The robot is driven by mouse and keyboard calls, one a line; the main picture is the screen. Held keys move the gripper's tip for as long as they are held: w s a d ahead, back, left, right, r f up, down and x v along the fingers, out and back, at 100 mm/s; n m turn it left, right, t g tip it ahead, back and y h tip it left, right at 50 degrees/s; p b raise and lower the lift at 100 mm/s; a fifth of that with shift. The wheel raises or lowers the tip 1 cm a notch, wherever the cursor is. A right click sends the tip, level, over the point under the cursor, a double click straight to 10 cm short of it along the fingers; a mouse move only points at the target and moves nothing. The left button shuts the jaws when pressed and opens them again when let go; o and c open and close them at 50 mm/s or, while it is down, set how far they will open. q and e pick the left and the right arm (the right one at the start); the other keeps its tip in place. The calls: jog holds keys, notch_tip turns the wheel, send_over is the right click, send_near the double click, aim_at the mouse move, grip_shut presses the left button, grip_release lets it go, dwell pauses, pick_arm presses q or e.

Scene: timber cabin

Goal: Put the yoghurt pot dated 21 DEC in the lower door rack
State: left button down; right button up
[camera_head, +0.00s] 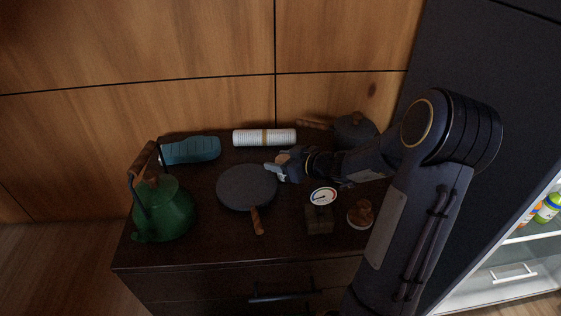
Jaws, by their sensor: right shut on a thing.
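My right gripper (275,170) reaches over the dark cabinet top, beside the frying pan's upper right edge. Its jaws are shut on a small pale thing, too small and dim to name. I cannot make out a yoghurt pot or any date. The open white fridge (484,296) shows only in part at the lower right, with bottles (548,208) on a shelf. I cannot tell which part is the lower door rack. My left gripper is not in view.
The cabinet top (200,230) holds a green kettle (165,212), teal container (190,150), white ribbed roll (264,137), frying pan (240,188), dark saucepan (355,129), dial scale (320,218) and small brown-filled dish (360,213). My right arm hides its right end. A wooden wall stands behind.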

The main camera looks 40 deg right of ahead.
jog(key=shift+f, duration=0.1)
jog(key=o, duration=1)
jog(key=shift+o, duration=0.2)
